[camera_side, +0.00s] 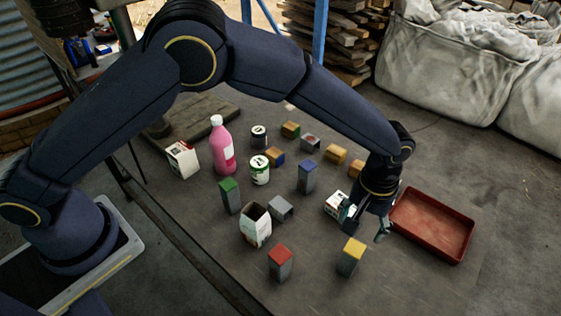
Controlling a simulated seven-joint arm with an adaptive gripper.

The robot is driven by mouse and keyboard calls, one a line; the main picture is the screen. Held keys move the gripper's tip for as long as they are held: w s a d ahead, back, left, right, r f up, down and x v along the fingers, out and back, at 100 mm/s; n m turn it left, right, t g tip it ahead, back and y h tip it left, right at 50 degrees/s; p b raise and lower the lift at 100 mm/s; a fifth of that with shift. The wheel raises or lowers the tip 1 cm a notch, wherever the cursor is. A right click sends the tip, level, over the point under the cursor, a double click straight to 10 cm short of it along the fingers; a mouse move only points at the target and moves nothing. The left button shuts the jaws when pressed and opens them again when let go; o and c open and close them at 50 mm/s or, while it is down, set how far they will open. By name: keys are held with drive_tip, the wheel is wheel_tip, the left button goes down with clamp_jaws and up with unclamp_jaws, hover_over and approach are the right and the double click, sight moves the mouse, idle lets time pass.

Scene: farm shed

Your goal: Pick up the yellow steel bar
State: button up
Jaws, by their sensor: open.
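The yellow steel bar (350,258), a grey upright block with a yellow top, stands on the dark table near the front right. My gripper (364,227) is open and points down, a little behind the bar and to its right in the picture. Nothing shows between its fingers. The left finger overlaps a small white carton (335,202) in the picture; I cannot tell whether they touch. The yellow steel bar appears apart from the gripper.
Similar bars with red (280,263), green (230,196) and blue (307,177) tops stand to the left. An open white carton (256,226), a pink bottle (222,150) and several small blocks and cans share the table. A red tray (408,226) lies right of the gripper.

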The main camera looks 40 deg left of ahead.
sight(352, 246)
wheel_tip(352, 246, down, 10)
drive_tip(key=shift+r, duration=0.2)
drive_tip(key=f, duration=0.5)
drive_tip(key=shift+d+f, duration=0.2)
drive_tip(key=shift+d, duration=0.1)
clamp_jaws()
